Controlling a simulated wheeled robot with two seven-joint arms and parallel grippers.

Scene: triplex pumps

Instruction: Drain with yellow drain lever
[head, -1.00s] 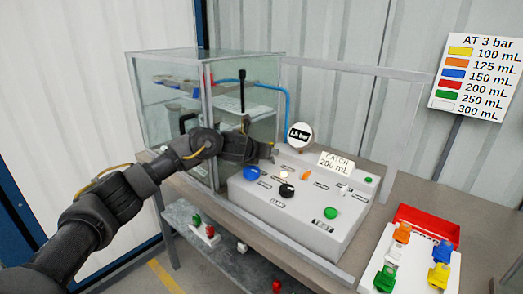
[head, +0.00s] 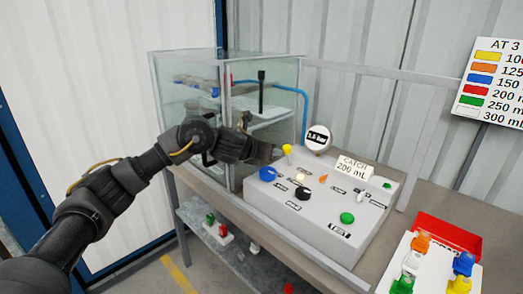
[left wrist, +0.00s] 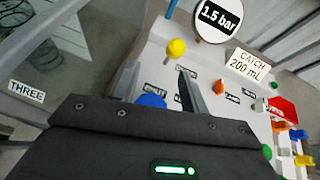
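The yellow drain lever (head: 287,149) has a round yellow knob and stands at the back left of the white control panel (head: 330,238). In the left wrist view its knob (left wrist: 176,48) is plain to see, just beyond the fingertips. My left gripper (head: 277,153) is just left of the knob, above the panel's back left edge. A small gap seems to lie between fingertips and knob; contact is hard to tell. My right gripper is not in view.
A blue knob (head: 267,174), black knob (head: 302,193), orange lever (head: 323,179) and green button (head: 347,218) sit on the panel. A glass tank (head: 185,110) stands behind my left arm. A red tray (head: 447,236) is at right.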

